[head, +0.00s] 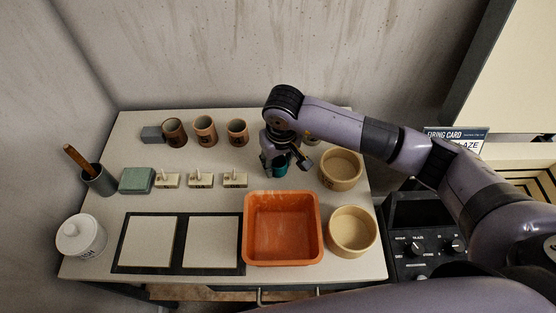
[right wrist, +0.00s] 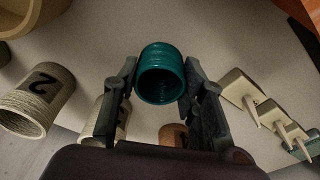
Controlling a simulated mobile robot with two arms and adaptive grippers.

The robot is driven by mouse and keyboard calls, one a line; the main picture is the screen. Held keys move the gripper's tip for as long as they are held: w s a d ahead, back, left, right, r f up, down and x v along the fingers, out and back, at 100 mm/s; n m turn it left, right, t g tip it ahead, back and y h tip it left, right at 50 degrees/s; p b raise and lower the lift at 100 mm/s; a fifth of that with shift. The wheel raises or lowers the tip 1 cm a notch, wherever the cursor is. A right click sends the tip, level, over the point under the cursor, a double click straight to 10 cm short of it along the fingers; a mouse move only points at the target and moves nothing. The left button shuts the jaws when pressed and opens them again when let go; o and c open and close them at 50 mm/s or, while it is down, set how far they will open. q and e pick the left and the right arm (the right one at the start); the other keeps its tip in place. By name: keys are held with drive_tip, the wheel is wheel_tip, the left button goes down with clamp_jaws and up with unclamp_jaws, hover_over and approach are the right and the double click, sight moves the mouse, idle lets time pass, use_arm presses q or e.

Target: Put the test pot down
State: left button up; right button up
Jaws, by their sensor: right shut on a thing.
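The test pot is a small ribbed teal cup (head: 280,171) near the middle of the table (head: 350,119), behind the orange tub. In the right wrist view the teal cup (right wrist: 160,72) sits between the two dark fingers, its open mouth facing the camera. My right gripper (head: 284,160) is shut on the cup; it also shows in the right wrist view (right wrist: 158,80). The gripper hides part of the cup in the head view, and I cannot tell whether its base touches the table. My left gripper is not in view.
An orange tub (head: 283,256) stands in front of the cup. Two tan bowls (head: 341,179) (head: 352,243) stand to the right. Brown cups (head: 205,131) line the back. Small cream pieces (head: 201,180) lie to the left. Two pale tiles (head: 212,243) lie front left.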

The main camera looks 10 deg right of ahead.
drive_tip(key=shift+f, duration=0.3)
drive_tip(key=shift+f+b, duration=0.2)
drive_tip(key=shift+b, duration=0.1)
drive_tip(key=o, duration=1.1)
drive_tip(key=shift+r, duration=0.1)
drive_tip(key=shift+o, duration=0.2)
drive_tip(key=shift+r, duration=0.1)
